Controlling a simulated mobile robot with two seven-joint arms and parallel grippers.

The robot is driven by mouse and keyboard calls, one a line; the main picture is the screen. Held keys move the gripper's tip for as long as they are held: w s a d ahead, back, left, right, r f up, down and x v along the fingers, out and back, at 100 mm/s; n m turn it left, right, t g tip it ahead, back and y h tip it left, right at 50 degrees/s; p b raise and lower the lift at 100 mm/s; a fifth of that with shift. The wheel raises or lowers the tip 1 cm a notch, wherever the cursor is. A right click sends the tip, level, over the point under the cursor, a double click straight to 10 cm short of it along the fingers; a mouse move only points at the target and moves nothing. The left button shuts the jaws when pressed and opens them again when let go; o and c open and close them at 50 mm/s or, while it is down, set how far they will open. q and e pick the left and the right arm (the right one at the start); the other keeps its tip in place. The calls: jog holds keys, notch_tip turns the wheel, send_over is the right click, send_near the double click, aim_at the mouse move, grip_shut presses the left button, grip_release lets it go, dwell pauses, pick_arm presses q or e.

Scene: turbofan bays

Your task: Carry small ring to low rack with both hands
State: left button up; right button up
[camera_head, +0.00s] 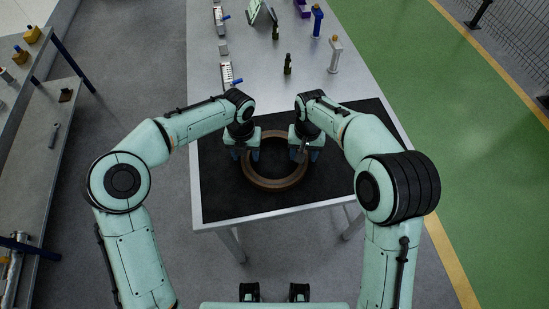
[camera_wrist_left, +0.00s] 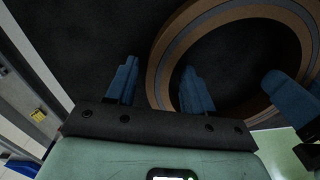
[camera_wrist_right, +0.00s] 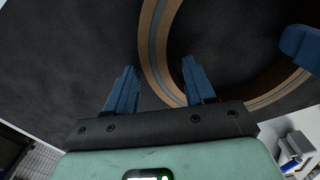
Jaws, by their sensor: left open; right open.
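The small ring (camera_head: 275,185), brown with a grey band, lies flat on the black mat (camera_head: 232,205) of the table. My left gripper (camera_head: 245,155) is open at the ring's left side; in the left wrist view the ring's rim (camera_wrist_left: 157,70) passes between its blue fingers. My right gripper (camera_head: 304,155) is open at the ring's right side; in the right wrist view the rim (camera_wrist_right: 152,50) runs between its fingers. I cannot tell whether any finger touches the ring. A grey metal rack (camera_head: 60,165) stands at the left in the head view; I cannot tell if it is the low rack.
The rack holds small parts. Grey floor (camera_head: 130,75) separates rack and table, and green floor (camera_head: 465,130) lies to the right.

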pick_arm(q)
jog(key=shift+f, duration=0.3)
pick_arm(e)
jog(key=shift+f, duration=0.3)
pick_arm(q)
grip_shut()
pick_arm(e)
grip_shut()
pick_arm(q)
jog(key=shift+r, duration=0.15)
pick_arm(e)
jog(key=shift+r, duration=0.15)
